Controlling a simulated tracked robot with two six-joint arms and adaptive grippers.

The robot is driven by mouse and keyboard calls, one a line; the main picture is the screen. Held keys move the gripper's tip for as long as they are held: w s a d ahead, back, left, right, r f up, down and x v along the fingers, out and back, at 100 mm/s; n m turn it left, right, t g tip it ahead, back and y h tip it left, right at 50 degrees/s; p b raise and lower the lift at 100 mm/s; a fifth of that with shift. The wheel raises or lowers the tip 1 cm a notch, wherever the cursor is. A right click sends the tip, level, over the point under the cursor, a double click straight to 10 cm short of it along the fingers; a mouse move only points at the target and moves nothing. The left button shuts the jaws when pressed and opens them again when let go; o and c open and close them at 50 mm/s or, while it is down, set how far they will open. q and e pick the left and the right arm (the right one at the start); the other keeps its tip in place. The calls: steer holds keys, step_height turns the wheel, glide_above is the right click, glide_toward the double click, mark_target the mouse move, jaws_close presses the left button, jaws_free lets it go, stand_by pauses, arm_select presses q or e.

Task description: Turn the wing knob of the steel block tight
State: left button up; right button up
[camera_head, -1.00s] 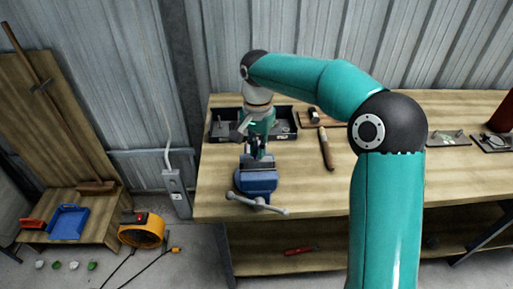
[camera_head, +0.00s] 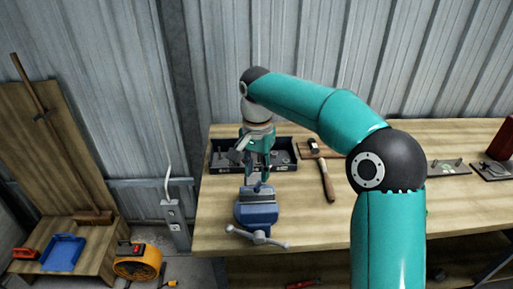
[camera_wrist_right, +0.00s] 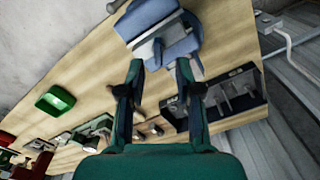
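My right gripper (camera_head: 257,182) points down just behind and above the blue vise (camera_head: 257,212) on the workbench. The blue vise (camera_wrist_right: 162,22) lies just beyond the fingertips there. A small grey metal piece (camera_wrist_right: 150,48) shows at the vise jaws; I cannot tell whether it is the steel block. No wing knob can be made out. My left gripper is in neither view.
A black tray (camera_head: 222,166) with metal parts stands behind the gripper. A hammer (camera_head: 326,180) lies right of it, by a small wooden board (camera_head: 318,153). Plates with fittings (camera_head: 447,168) lie farther right. The vise handle (camera_head: 258,237) sticks out at the bench front.

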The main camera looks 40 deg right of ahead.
mark_target(257, 183)
step_height(257, 183, up, 8)
stand_by(0.4)
stand_by(0.4)
